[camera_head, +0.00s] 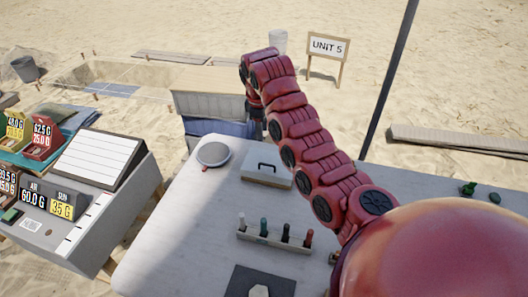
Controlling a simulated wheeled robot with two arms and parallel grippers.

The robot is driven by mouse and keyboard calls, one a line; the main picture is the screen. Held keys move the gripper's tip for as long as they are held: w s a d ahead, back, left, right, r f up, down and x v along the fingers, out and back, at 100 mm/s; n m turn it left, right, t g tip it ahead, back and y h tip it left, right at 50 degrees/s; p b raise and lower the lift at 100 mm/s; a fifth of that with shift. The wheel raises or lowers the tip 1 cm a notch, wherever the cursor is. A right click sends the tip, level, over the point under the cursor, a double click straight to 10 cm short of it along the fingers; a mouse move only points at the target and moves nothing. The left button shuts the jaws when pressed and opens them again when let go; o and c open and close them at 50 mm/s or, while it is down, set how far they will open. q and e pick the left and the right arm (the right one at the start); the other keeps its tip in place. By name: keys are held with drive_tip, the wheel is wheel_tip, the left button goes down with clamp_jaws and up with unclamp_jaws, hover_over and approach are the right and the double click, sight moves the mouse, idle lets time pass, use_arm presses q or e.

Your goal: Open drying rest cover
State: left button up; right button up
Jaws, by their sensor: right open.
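A pale, flat, box-like cover (282,179) with a black handle lies on the white table, near the middle of the picture. It looks closed; what is under it is hidden. My red right arm reaches in from the lower right, over the table. My right gripper (255,112) is at its far end, small and partly hidden by the arm. It is open, beyond and above the cover, apart from it. My left gripper is not in view.
On the white table (185,235) are a round scale-like dish (213,154), a rack with several coloured markers (274,238) and a dark mat (243,283). A grey console (110,205) with labelled cards stands at left. A blue-sided bin (215,128) lies beyond the table.

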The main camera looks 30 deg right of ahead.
drive_tip(key=p, duration=0.3)
hover_over(265, 171)
wheel_tip(265, 171, down, 16)
drive_tip(key=shift+a+r, duration=0.15)
drive_tip(key=shift+r, duration=0.05)
drive_tip(key=shift+f, duration=0.55)
drive_tip(key=shift+c, duration=0.3)
clamp_jaws()
idle(0.4)
